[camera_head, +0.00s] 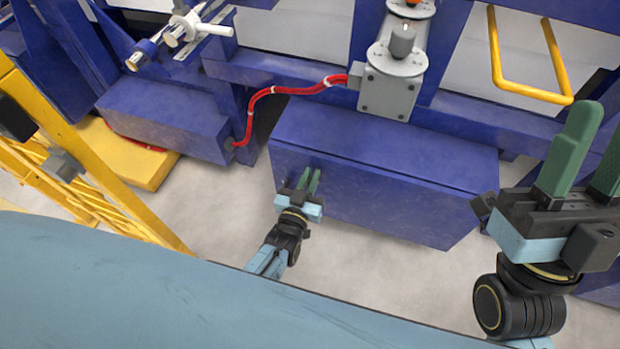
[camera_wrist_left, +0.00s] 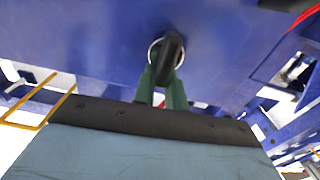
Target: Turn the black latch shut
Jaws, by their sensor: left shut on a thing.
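The black latch (camera_wrist_left: 172,48) is on a blue panel, with a pale ring around it, in the left wrist view. My left gripper (camera_wrist_left: 163,72) has its green fingers at the latch, one on each side, and is shut on it. In the head view my left gripper (camera_head: 312,181) is at the front of the blue box (camera_head: 390,165); the latch cannot be made out there. My right gripper (camera_head: 599,135) is at the right edge of the head view, in the air, with a gap between its green fingers. One finger is partly cut off by the frame.
A grey fixture (camera_head: 390,90) stands above the box, with a red cable (camera_head: 270,92) running left from it. A yellow handle (camera_head: 530,93) is at the upper right. A yellow railing (camera_head: 85,165) is at the left. Pale floor (camera_head: 225,200) shows left of the box.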

